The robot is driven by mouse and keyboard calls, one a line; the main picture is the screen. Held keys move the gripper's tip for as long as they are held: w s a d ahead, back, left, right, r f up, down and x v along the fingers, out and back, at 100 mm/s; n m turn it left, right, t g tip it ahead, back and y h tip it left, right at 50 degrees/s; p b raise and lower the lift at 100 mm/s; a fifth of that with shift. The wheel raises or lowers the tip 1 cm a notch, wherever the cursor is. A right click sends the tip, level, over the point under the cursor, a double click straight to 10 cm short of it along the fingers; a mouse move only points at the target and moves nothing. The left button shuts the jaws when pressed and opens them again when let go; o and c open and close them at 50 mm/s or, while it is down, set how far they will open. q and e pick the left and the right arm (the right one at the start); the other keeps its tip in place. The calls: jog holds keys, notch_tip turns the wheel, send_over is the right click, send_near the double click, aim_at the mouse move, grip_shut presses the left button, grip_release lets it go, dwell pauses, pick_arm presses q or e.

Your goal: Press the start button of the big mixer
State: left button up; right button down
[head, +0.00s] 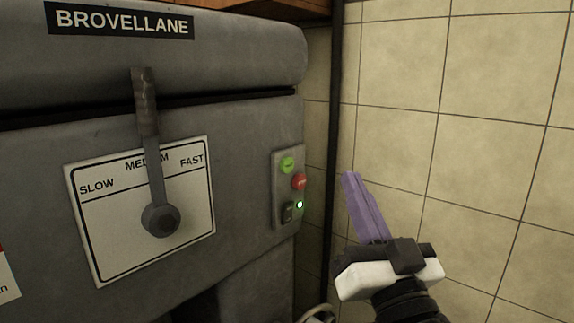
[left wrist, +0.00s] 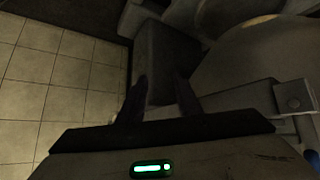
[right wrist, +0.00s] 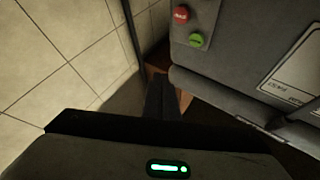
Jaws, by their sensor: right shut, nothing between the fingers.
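The big mixer (head: 60,130) is a grey machine labelled BROVELLANE, filling the left of the head view. On its right edge is a small panel (head: 278,207) with a green button (head: 287,165), a red button (head: 299,182) below it, and a black switch beside a lit lamp. The right wrist view also shows the green button (right wrist: 196,40) and the red button (right wrist: 181,14). My right gripper (head: 349,178) is shut and empty, to the right of the panel and apart from it. My left gripper (left wrist: 160,83) is open with nothing between its fingers; it is outside the head view.
A speed lever (head: 151,160) stands out from a SLOW, MEDIUM, FAST plate and points up to MEDIUM. A tiled wall (head: 470,130) runs along the right, with a dark vertical pipe (head: 335,100) near the corner. Free room lies between panel and wall.

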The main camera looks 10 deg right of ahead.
aim_at(288, 165)
jog(key=shift+s, duration=0.1)
jog(key=w+a+b, duration=0.2)
jog(key=w+a, duration=0.3)
jog(key=w, duration=0.2)
jog(key=shift+a, duration=0.25)
dwell(1.1)
dwell(0.9)
jog(key=shift+w, duration=0.1)
